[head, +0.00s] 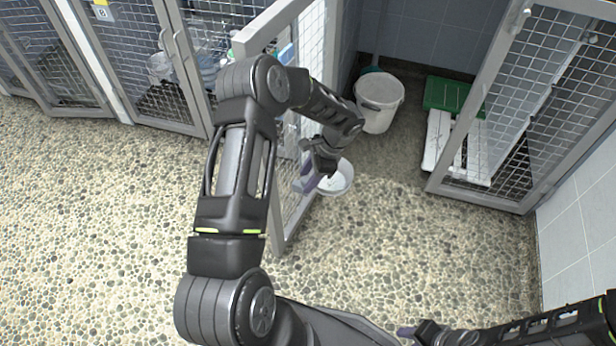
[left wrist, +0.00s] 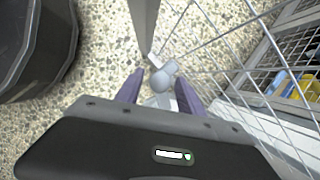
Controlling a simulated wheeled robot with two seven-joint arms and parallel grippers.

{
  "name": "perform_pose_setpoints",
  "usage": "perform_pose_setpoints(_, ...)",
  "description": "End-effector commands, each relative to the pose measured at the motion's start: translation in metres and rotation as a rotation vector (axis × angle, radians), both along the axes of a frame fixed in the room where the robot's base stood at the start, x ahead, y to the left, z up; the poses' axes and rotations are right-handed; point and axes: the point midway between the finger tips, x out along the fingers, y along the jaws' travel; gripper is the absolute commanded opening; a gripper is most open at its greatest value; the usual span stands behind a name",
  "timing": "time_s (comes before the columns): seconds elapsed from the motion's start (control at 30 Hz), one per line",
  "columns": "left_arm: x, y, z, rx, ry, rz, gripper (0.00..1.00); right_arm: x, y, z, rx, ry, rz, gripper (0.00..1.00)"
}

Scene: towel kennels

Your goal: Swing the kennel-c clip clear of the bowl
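A white bowl (head: 345,176) is at the open mesh door (head: 279,222), on the side facing the open kennel. My left gripper (head: 309,180) is at the door beside the bowl and partly covers it. In the left wrist view its two purple fingers (left wrist: 159,92) stand apart on either side of a small grey-blue rounded part (left wrist: 162,78), which looks like the clip, next to the door mesh. I cannot tell whether the fingers touch it. My right gripper (head: 406,331) is low in the head view, away from the door; its finger opening is not clear.
Inside the open kennel stand a white bucket (head: 380,100), a green tray (head: 446,94) and a white slatted piece (head: 437,140). Another mesh door (head: 482,198) stands at the right by a tiled wall (head: 574,220). The pebbled floor at the left is clear.

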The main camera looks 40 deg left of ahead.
Motion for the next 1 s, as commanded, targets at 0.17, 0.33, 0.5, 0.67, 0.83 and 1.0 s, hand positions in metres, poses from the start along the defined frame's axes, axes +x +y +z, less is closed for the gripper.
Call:
perform_pose_setpoints(0.17,0.0001,0.0001,0.0002,0.000,0.000,0.000,0.29,-0.0001,0.0001,0.0000,0.000,0.000,0.000,0.36)
perform_pose_setpoints(0.33,0.0002,0.0002,0.0003,0.000,0.000,0.000,0.15,-0.0002,0.0001,0.0000,0.000,0.000,0.000,0.36)
perform_pose_setpoints(0.5,0.0002,0.0003,0.0004,0.001,-0.001,0.000,0.01,-0.0002,0.0002,0.0001,0.000,0.001,0.000,0.36)
perform_pose_setpoints(0.67,0.0004,0.0004,0.0005,0.001,-0.001,0.001,0.00,-0.0003,0.0002,0.0001,0.000,0.001,0.000,0.36)
perform_pose_setpoints(0.83,0.0005,0.0004,0.0007,0.001,-0.001,-0.004,0.00,-0.0003,0.0002,0.0002,0.000,0.001,0.000,0.36)
perform_pose_setpoints(1.0,0.0006,0.0004,0.0012,0.001,-0.001,-0.032,0.00,-0.0004,0.0004,0.0009,0.000,0.001,0.001,0.36)
